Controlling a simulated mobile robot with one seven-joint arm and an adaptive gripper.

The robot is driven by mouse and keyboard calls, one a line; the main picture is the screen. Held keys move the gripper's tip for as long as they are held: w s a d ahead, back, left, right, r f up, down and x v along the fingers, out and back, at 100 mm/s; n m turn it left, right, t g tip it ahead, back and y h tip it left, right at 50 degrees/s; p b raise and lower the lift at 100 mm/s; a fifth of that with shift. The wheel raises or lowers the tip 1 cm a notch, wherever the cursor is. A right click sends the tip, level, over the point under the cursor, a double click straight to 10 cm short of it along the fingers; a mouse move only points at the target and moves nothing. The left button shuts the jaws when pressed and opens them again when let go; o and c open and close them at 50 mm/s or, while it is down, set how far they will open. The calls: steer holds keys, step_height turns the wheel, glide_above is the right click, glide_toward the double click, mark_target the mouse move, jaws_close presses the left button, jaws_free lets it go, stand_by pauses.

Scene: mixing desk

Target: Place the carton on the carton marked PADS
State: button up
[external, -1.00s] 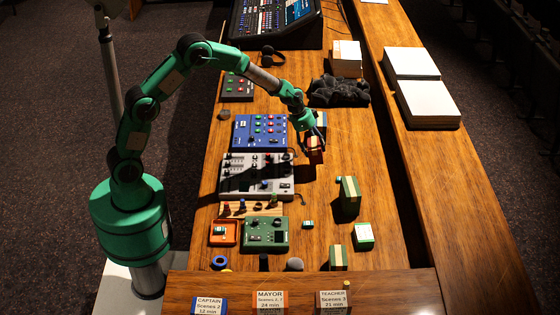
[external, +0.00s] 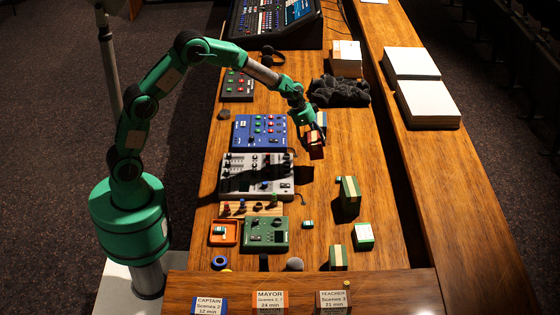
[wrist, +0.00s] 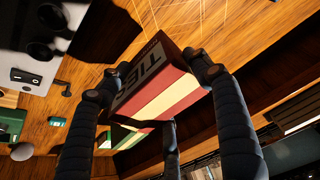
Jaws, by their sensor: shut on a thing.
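My gripper (external: 308,128) is shut on a red carton (external: 316,139) with a cream stripe, held over the back middle of the desk. A green and cream carton (external: 349,190) stands nearer; one also shows below the held carton in the wrist view (wrist: 126,141). I cannot read PADS on any carton.
A green and white carton (external: 364,235) and another green one (external: 338,257) stand at the near right. A blue control box (external: 259,132), a grey mixer (external: 257,176) and a green device (external: 265,233) line the left. Dark crumpled cloth (external: 338,91) lies behind.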

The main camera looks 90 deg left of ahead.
steer(key=shift+s+a+r+p, duration=0.15)
steer(key=shift+a+r+p, duration=0.15)
steer(key=shift+a+p, duration=0.1)
steer(key=s+a+r+n+p, duration=0.1)
steer(key=s+a+r+p, duration=0.1)
steer(key=s+a+p, duration=0.1)
steer(key=s+a+r+n+g+p, duration=0.1)
steer(key=s+a+r+n+p, duration=0.1)
steer(key=a+p, duration=0.4)
steer(key=s+a+r+n+g+y+p, duration=0.1)
steer(key=s+a+r+p, duration=0.1)
steer(key=a+p, duration=0.3)
steer(key=shift+s+r+p, duration=0.2)
steer(key=shift+s+p, duration=0.3)
steer(key=shift+s, duration=0.3)
steer(key=shift+c, duration=0.2)
steer(key=shift+s+a+n+p, duration=0.4)
steer(key=shift+s+a, duration=0.05)
steer(key=shift+a, duration=0.15)
steer(key=p, duration=0.1)
glide_above(319, 118)
steer(key=shift+a+f, duration=0.15)
steer(key=shift+f, duration=0.6)
